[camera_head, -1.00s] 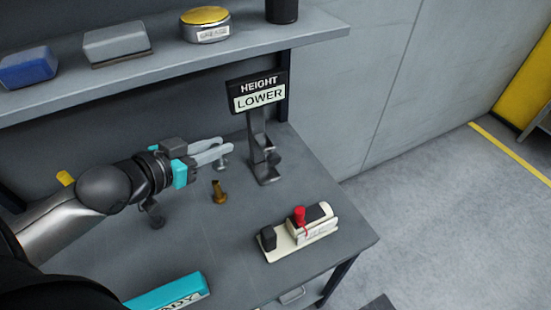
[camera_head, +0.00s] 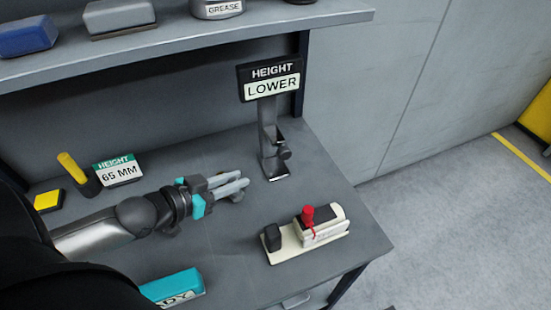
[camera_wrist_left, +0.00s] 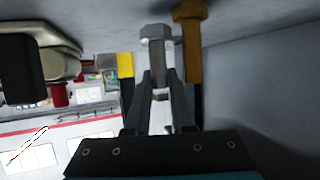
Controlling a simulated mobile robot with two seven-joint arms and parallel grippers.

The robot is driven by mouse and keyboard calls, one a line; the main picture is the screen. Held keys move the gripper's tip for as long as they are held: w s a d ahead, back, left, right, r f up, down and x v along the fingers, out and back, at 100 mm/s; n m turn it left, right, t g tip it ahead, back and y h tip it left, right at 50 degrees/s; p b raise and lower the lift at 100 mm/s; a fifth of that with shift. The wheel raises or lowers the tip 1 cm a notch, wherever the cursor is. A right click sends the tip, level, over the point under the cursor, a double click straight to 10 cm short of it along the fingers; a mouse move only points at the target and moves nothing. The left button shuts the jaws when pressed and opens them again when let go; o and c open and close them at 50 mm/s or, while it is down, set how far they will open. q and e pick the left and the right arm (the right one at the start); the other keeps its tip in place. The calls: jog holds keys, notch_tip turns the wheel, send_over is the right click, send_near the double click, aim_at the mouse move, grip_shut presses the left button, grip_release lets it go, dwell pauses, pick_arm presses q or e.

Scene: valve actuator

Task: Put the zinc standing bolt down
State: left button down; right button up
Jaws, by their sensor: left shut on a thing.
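My left gripper (camera_head: 238,185) is low over the middle of the bench, its fingers pointing right toward the height gauge. In the left wrist view, which looks upside down, the gripper (camera_wrist_left: 160,95) is shut on the zinc bolt (camera_wrist_left: 156,34), a silver hex-headed bolt. Its head is toward the bench top and its shank lies between the fingers. I cannot tell whether the head touches the bench. A brass bolt (camera_wrist_left: 190,12) stands close beside it in that view. In the head view the arm and gripper largely hide both bolts. My right gripper is not in view.
The gauge stand (camera_head: 270,140) with a "HEIGHT LOWER" sign (camera_head: 271,80) stands just beyond the fingertips. A cream device with a red knob (camera_head: 308,230) is at front right. A "65 MM" sign (camera_head: 118,172) and a teal block (camera_head: 173,287) are at left. A shelf (camera_head: 200,37) overhangs behind.

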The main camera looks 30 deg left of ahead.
pick_arm(q)
jog(key=w+d, duration=0.1)
jog(key=w, duration=0.3)
jog(key=w+d+b, duration=0.1)
jog(key=w, duration=0.3)
jog(key=w+d, duration=0.2)
jog(key=w, duration=0.1)
jog(key=shift+w+r+b, duration=0.3)
jog(key=shift+w+r, duration=0.1)
jog(key=shift+w+d, duration=0.15)
jog(key=shift+w, duration=0.1)
jog(key=shift+s+f, duration=0.15)
jog(key=shift+f, duration=0.45)
jog(key=shift+f, duration=0.2)
jog(key=c, duration=1.1)
grip_release()
jog(key=shift+o, duration=0.2)
jog(key=shift+r, duration=0.2)
jog(key=p+v, duration=0.2)
jog(key=v, duration=1)
jog(key=shift+p, duration=0.3)
